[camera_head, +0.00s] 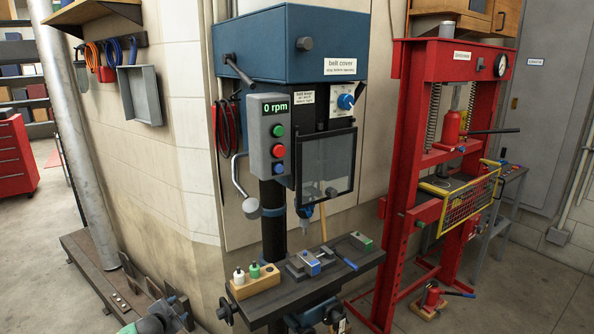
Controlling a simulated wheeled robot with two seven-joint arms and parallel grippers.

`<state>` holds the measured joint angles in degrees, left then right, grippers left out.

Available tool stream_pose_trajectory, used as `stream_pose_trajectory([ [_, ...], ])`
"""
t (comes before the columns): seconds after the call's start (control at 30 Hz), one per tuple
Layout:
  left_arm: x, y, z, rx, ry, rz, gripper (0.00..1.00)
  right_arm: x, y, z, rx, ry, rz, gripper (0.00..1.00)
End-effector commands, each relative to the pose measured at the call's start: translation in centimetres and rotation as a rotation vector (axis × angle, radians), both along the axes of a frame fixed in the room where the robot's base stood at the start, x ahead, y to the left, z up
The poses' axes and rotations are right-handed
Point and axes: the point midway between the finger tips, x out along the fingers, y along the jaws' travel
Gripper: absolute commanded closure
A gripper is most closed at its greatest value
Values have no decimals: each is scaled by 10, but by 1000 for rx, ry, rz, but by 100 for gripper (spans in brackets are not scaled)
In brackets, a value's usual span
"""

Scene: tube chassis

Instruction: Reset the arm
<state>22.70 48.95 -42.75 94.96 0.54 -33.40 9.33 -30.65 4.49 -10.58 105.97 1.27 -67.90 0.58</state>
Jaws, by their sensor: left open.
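My left gripper (169,292) is at the bottom left of the head view, in front of the tiled wall. Its dark fingers stand apart, with nothing seen between them. Part of my grey left arm (150,325) shows at the bottom edge below it. The gripper is left of the drill press table (325,284) and appears apart from it. My right gripper is not in this view.
The blue drill press (290,45) stands in the middle, with bottles in a wooden block (255,281) and a vise (304,263) on its table. A red shop press (395,180) stands at right. A grey pipe (75,130) rises at left.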

Motion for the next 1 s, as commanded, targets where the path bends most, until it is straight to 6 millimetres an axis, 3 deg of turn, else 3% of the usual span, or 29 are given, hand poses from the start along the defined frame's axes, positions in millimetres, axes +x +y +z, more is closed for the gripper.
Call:
stream_pose_trajectory([
  [0.17, -33, -35, -33, 19, 141, 145, 49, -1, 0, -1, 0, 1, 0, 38],
  [0.37, -94, -74, -83, -32, 316, 262, 49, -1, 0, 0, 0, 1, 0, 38],
  [0.77, -236, -145, -184, -263, 582, 415, 49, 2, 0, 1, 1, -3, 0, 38],
  [1.0, -336, -181, -241, -385, 716, 496, 49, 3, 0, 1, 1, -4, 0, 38],
])
